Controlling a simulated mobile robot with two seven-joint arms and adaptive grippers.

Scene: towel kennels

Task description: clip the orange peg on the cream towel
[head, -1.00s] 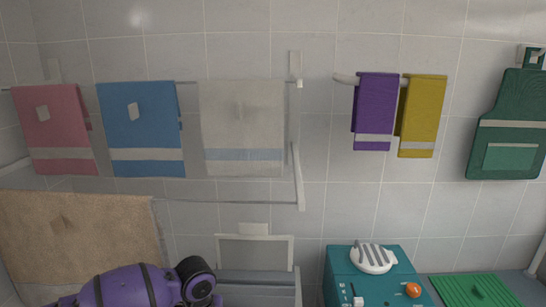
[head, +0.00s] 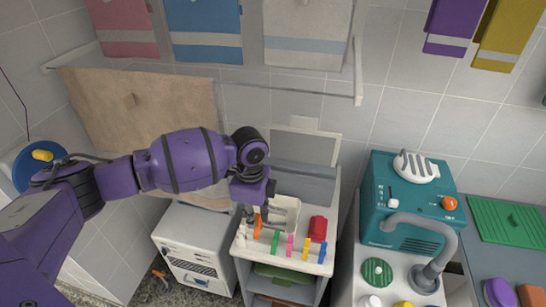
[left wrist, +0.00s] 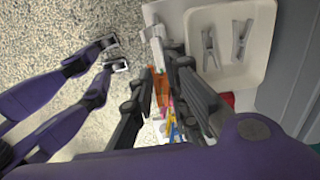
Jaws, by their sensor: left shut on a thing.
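The orange peg (head: 257,227) stands at the left of the top of a small white cabinet. My left gripper (head: 249,214) reaches down to it and is shut on it. In the left wrist view the orange peg (left wrist: 160,88) shows between the two dark fingers (left wrist: 162,100). The cream towel (head: 305,32), pale with a blue-grey stripe, hangs from the wall rail at the top centre, right of the blue towel. Its upper part is cut off by the frame. My right gripper is not in view.
Green (head: 275,242), pink (head: 290,246) and other coloured pegs stand in a row on the cabinet top. A white tray (left wrist: 259,75) holding grey pegs lies beside them. A tan towel (head: 140,108) hangs behind my left arm. A teal machine (head: 385,200) stands to the right.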

